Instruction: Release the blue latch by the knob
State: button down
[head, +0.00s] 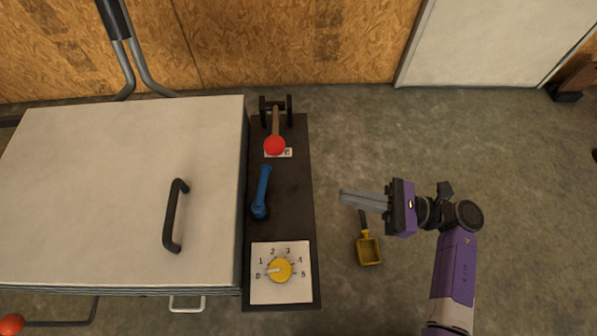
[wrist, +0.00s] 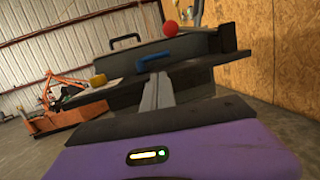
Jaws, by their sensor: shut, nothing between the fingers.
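The blue latch (head: 262,192) lies along the dark panel beside the white box, with a rounded knob at its lower end in the head view. It also shows in the wrist view as a blue bar (wrist: 153,62) just beyond my fingertips. My gripper (head: 342,199) is to the right of the panel, its fingers together and pointing left toward the latch. A gap of floor shows between fingertips and panel in the head view. In the wrist view the gripper (wrist: 157,82) is shut and empty.
On the same panel are a red-knobbed lever (head: 275,145) and a yellow dial (head: 280,270) on a numbered plate. The white box lid (head: 110,190) with a black handle (head: 175,215) is left. A yellow scoop (head: 368,250) lies below my gripper. Floor to the right is clear.

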aim_at(284, 189)
jog(key=shift+n, duration=0.3)
jog(key=x, duration=1.4)
jog(key=shift+s+a+r, duration=0.1)
jog(key=shift+s+r, duration=0.05)
jog(key=shift+b, duration=0.4)
